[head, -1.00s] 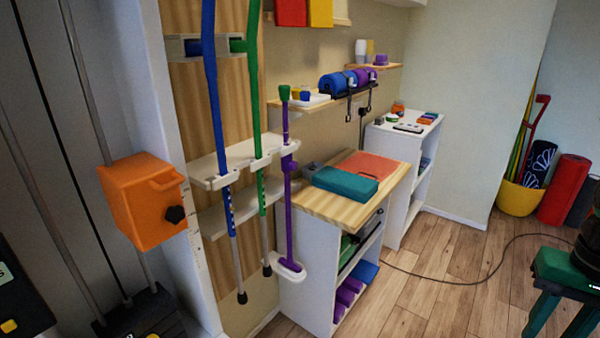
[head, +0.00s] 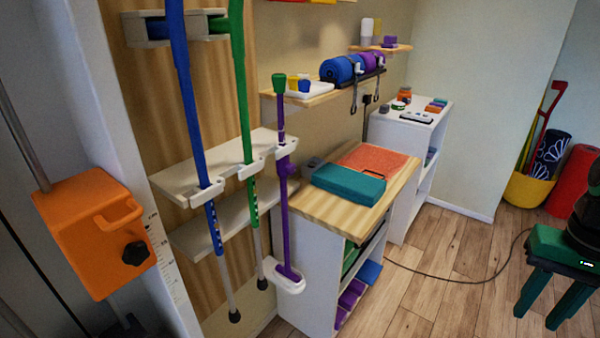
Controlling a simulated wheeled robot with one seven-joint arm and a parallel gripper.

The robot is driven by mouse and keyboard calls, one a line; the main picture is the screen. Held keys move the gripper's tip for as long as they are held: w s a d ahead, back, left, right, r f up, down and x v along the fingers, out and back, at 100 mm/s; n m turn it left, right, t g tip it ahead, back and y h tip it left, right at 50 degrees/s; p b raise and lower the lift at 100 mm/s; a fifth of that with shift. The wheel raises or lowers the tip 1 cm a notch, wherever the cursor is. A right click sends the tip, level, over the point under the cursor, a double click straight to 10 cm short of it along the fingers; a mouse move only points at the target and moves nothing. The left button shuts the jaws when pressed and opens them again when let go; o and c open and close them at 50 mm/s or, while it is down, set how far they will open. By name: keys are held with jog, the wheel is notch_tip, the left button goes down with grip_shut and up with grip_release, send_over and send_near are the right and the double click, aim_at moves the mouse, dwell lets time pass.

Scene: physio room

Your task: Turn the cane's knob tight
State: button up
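A purple cane (head: 284,225) with a green top end stands upright at the shelf rack, left of centre in the head view. Its lower end is at a white holder (head: 285,278). A purple bulge that looks like the knob (head: 287,167) sticks out at its upper part; its tightness cannot be told. My gripper (head: 537,318) is at the lower right edge, green with a black wrist. Its two fingers point down and are apart, with nothing seen between them. It is well to the right of the cane, not touching it.
A blue crutch (head: 197,120) and a green one (head: 243,100) hang left of the cane. An orange box (head: 80,235) with a black knob (head: 135,253) is at far left. A wooden-topped cabinet (head: 320,215) carries a teal block (head: 348,184). A cable crosses the open floor.

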jog(key=o, duration=0.4)
jog(key=shift+s+r, duration=0.1)
jog(key=shift+s, duration=0.15)
jog(key=n+t+y, duration=1.1)
jog(key=n+y, duration=0.3)
jog(key=n, duration=0.3)
send_near(295, 171)
jog(key=x, duration=0.8)
jog(key=shift+s+a+r, duration=0.1)
jog(key=shift+a+r, duration=0.05)
jog(key=shift+c, duration=0.5)
jog(key=c, duration=1)
